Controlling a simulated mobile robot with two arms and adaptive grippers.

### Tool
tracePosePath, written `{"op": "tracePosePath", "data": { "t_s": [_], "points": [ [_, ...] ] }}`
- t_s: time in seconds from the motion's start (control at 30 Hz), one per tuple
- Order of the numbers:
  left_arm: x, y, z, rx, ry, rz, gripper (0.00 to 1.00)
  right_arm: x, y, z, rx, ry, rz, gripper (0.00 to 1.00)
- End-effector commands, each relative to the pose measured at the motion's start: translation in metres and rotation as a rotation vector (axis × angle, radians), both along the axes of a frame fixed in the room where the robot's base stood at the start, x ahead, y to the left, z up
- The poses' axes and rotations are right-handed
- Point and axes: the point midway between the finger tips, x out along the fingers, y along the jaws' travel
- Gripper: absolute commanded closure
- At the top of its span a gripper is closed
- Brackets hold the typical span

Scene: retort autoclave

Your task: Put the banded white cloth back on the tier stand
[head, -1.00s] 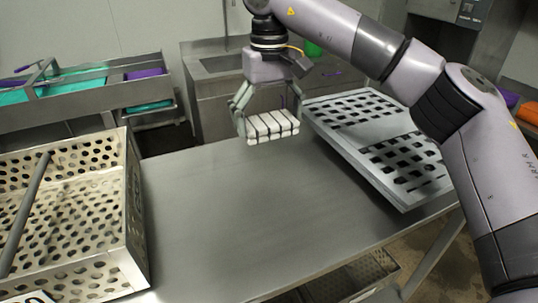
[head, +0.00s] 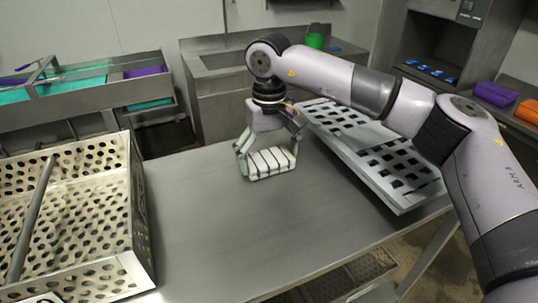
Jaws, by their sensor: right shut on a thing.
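The banded white cloth (head: 270,166) is a folded white block with dark bands across it. My right gripper (head: 267,158) is shut on it, fingers on its left and right sides, low over the steel table (head: 220,225). I cannot tell whether the cloth touches the table top. A grey tiered stand (head: 75,115) with teal cloths (head: 70,80) and purple cloths (head: 146,72) stands at the back left, and the cloth is to its right and in front. My left gripper is not in view.
A perforated steel basket (head: 141,215) with a bar stands at the left. A slotted grey tray (head: 350,130) lies tilted on the table's right side. A sink counter (head: 220,95) is behind. The table's middle and front are clear.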

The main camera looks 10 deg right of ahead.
Motion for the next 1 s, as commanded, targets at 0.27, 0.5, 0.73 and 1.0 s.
{"op": "tracePosePath", "data": {
  "t_s": [0.27, 0.5, 0.73, 1.0],
  "points": [
    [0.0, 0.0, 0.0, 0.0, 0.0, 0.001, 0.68, 0.0, 0.0, -0.001, 0.0, 0.001, 0.001, 0.0],
    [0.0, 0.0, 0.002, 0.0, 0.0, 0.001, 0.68, 0.0, 0.0, 0.002, 0.0, 0.0, 0.001, 0.0],
    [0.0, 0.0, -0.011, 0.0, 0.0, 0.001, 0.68, 0.001, 0.001, 0.03, 0.001, -0.004, 0.001, 0.0],
    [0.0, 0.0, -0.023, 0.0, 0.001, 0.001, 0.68, 0.001, 0.001, 0.089, 0.0, -0.003, 0.0, 0.0]
  ]
}}
